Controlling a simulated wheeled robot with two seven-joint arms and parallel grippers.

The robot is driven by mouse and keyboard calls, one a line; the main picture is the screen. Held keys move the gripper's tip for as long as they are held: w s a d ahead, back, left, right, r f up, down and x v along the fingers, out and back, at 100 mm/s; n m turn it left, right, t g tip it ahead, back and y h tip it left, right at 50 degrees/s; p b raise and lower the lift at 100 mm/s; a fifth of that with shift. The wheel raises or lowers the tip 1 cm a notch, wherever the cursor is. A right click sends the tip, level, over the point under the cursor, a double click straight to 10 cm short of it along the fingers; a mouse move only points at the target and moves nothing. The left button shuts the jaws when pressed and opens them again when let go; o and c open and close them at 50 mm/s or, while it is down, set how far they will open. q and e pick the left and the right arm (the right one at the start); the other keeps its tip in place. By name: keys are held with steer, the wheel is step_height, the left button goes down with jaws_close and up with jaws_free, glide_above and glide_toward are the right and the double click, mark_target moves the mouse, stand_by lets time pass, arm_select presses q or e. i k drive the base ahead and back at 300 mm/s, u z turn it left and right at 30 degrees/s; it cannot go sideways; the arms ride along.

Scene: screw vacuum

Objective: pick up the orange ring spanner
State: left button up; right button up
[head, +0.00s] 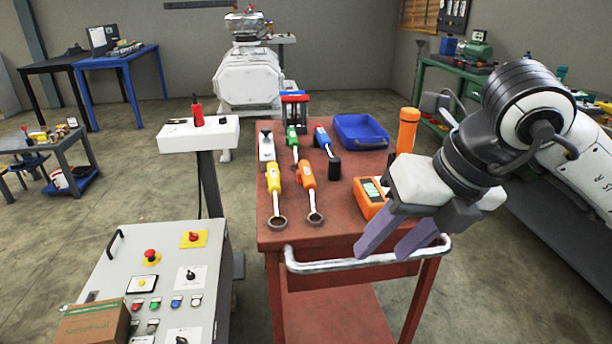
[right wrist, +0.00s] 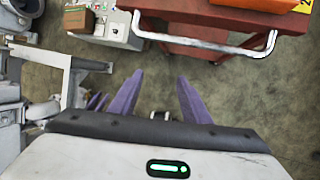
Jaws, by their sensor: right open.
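The orange ring spanner (head: 309,188) lies on the red cart top (head: 335,220), with its metal ring end toward the cart's front edge. A yellow ring spanner (head: 274,190) lies just to its left. My right gripper (head: 392,250) is open and empty, with purple fingers in front of the cart's handle, to the right of and apart from the orange spanner. In the right wrist view the two fingers (right wrist: 158,98) are spread over bare floor, and the spanner does not show there. My left gripper is not in view.
A control panel (head: 165,280) with a cardboard box (head: 93,323) stands at the left.

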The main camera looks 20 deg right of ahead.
mark_target(307, 177)
steer(key=i, duration=0.95)
